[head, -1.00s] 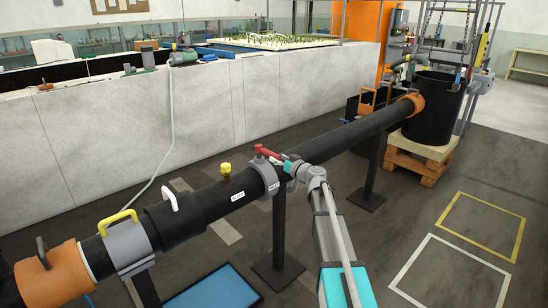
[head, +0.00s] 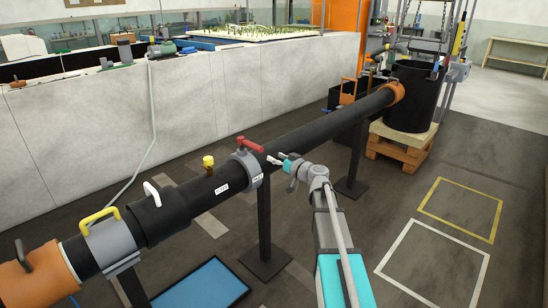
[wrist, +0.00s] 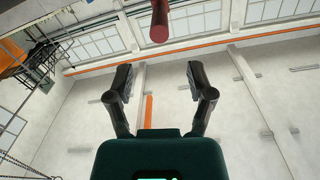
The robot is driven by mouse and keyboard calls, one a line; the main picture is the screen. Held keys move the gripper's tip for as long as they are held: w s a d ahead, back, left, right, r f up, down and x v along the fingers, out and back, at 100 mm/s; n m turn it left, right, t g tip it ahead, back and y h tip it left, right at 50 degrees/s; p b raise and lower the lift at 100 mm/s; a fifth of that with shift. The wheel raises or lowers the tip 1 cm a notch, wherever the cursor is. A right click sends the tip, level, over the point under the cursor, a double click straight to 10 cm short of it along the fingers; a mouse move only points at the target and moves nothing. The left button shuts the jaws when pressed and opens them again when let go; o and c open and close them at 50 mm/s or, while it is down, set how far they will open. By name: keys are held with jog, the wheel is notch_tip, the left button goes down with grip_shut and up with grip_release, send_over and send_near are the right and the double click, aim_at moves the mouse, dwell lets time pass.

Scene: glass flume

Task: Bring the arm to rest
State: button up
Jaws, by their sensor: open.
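My arm reaches up from the lower middle of the head view. My gripper (head: 275,161) is at its end, just right of the red valve handle (head: 250,146) on the black pipe (head: 320,122). The gripper is open, with nothing between its fingers. A small gap shows between the fingertips and the handle. In the wrist view the two dark fingers of my gripper (wrist: 159,82) stand wide apart. The rounded end of the red handle (wrist: 159,22) shows beyond them at the top.
The pipe runs from lower left to a black barrel (head: 414,98) on a wooden pallet (head: 401,150). Dark stands (head: 264,222) hold it up. A blue tray (head: 200,286) lies on the floor. Floor at right is open, with yellow and white marked squares (head: 435,262).

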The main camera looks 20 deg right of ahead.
jog(key=s+a+f+n+g+h, duration=0.1)
jog(key=s+a+f+g, duration=0.9)
jog(key=s+a+f, duration=0.3)
jog(key=s+d+f+m+g+h, duration=0.1)
jog(key=s+f+m+g+h, duration=0.2)
jog(key=s, duration=0.6)
jog(key=s+d+f+m+g+h, duration=0.1)
jog(key=s+f+g+h, duration=0.3)
jog(key=s, duration=0.5)
notch_tip(320, 180, up, 26)
jog(key=t+p, duration=0.1)
jog(key=p, duration=2.3)
jog(key=shift+a+h, duration=0.2)
jog(key=shift+h, duration=0.2)
